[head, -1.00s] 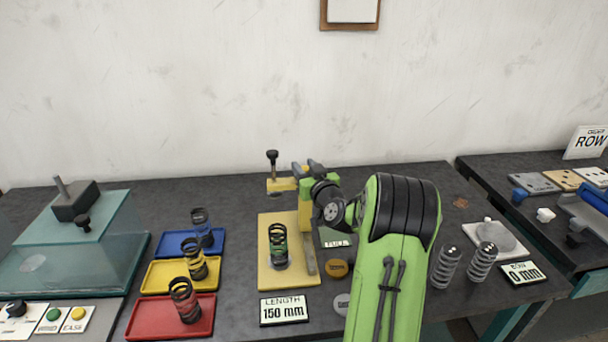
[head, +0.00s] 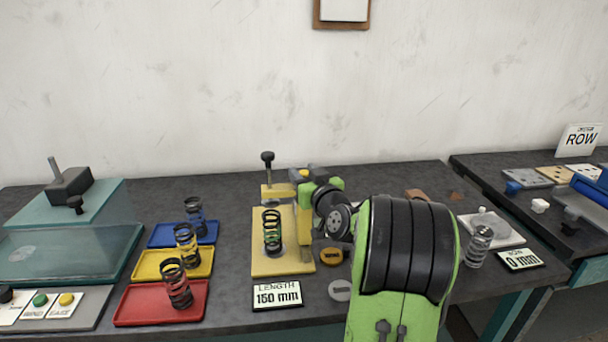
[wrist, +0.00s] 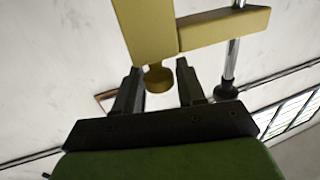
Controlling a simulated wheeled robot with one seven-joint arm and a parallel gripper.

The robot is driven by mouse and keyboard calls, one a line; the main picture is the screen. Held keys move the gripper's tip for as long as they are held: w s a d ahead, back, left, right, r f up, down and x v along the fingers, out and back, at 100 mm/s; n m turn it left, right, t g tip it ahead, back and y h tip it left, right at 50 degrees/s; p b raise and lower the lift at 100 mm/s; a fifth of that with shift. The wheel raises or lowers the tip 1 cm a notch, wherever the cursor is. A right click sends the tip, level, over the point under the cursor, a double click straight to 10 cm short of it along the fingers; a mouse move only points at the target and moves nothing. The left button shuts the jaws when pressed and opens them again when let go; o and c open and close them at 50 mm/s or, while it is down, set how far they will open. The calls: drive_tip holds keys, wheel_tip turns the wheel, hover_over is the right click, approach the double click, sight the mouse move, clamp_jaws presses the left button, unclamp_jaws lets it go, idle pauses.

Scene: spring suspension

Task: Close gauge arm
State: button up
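The gauge arm (head: 276,191) is a yellow bar extending left from the top of a yellow post (head: 304,226) on a yellow base plate (head: 262,266). A rod with a black knob (head: 267,157) passes upright through its left end. A dark coil spring (head: 271,232) stands on the plate below. My gripper (head: 304,174) is at the post top. In the wrist view, my gripper (wrist: 159,80) is open, one finger on each side of a small round yellow knob (wrist: 158,79). The gauge arm (wrist: 224,28) extends right there. Contact with the fingers cannot be told.
A "LENGTH 150 mm" display (head: 277,294) stands before the plate. Blue (head: 207,240), yellow (head: 150,271) and red (head: 133,306) trays with springs lie left. My arm hides part of the bench at right, near a silver spring (head: 479,245).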

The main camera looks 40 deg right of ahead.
drive_tip(key=shift+o, duration=1.1)
drive_tip(key=shift+s+a+r, duration=0.15)
drive_tip(key=shift+s, duration=0.05)
drive_tip(key=shift+w, duration=0.1)
drive_tip(key=b+v, duration=0.3)
drive_tip(key=v, duration=1.2)
drive_tip(key=shift+s+b, duration=0.3)
drive_tip(key=shift+s, duration=0.05)
drive_tip(key=shift+a, duration=0.15)
